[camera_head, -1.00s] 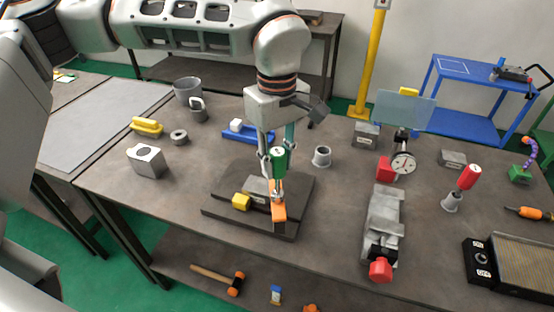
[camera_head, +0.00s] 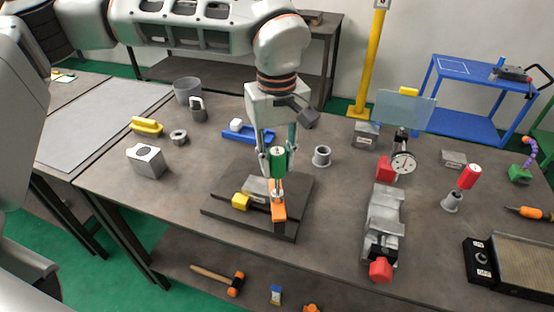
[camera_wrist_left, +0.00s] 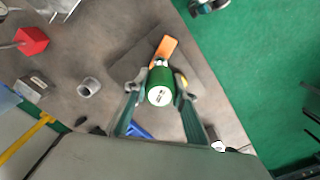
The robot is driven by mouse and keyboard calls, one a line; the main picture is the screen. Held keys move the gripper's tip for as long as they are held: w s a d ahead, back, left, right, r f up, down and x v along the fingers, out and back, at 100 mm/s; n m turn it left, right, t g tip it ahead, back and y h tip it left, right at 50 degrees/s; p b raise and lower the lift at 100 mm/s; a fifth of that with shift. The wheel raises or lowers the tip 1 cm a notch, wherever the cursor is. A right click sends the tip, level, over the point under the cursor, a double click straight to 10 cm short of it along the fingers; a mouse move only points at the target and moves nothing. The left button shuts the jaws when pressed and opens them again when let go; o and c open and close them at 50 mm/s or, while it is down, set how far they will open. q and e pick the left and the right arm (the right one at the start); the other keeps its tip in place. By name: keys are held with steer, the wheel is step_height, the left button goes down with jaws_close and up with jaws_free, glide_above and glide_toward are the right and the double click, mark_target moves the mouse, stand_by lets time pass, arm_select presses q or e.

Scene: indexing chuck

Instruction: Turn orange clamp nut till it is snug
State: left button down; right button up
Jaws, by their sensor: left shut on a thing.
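My left gripper (camera_head: 277,165) points down over the dark fixture plate (camera_head: 219,212) and is shut on a green handle (camera_head: 278,156) with a pale round top. In the left wrist view the green handle (camera_wrist_left: 160,88) sits between the two fingers (camera_wrist_left: 161,90). Below the handle, a short silver part (camera_head: 277,190) meets the orange clamp (camera_head: 278,212), which lies on the fixture. The orange clamp also shows in the left wrist view (camera_wrist_left: 165,47). The nut itself is hard to make out under the handle. My right gripper is out of view.
A yellow block (camera_head: 241,202) sits on the fixture left of the clamp. A grey vise (camera_head: 383,222) with a red knob stands to the right, near a dial gauge (camera_head: 403,164). A grey ring cup (camera_head: 321,156) and blue tray (camera_head: 243,137) lie behind. The front-left tabletop is clear.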

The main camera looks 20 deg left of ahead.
arm_select(q)
steer(key=shift+r, duration=0.8)
